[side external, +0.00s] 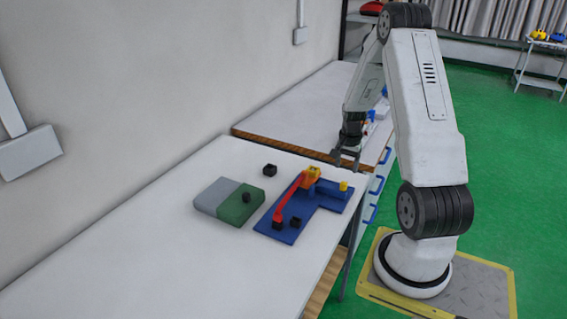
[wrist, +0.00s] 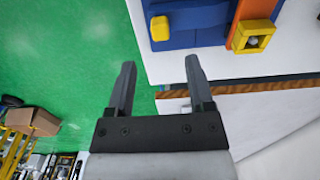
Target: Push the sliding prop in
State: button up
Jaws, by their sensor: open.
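A blue drop tower base (side external: 287,232) lies on the white table with a red sloping beam (side external: 288,200) and a yellow-orange upright piece (side external: 311,174). A yellow knob (side external: 343,186) sits on the blue arm that extends right; it looks like part of the sliding prop, but I cannot tell how far in that is. My gripper (side external: 346,160) is open and empty, above the table's far edge, apart from the tower. Its spread fingers (wrist: 160,64) point towards the blue parts.
A grey and green block (side external: 210,194) lies left of the tower. Black cubes rest on the table (side external: 270,169), on the green part (side external: 247,197) and on the blue base (side external: 295,222). A second bench (side external: 310,110) stands behind. The front left tabletop is clear.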

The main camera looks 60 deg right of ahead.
aim_at(344, 182)
jog(key=shift+f, duration=3.75)
grip_shut()
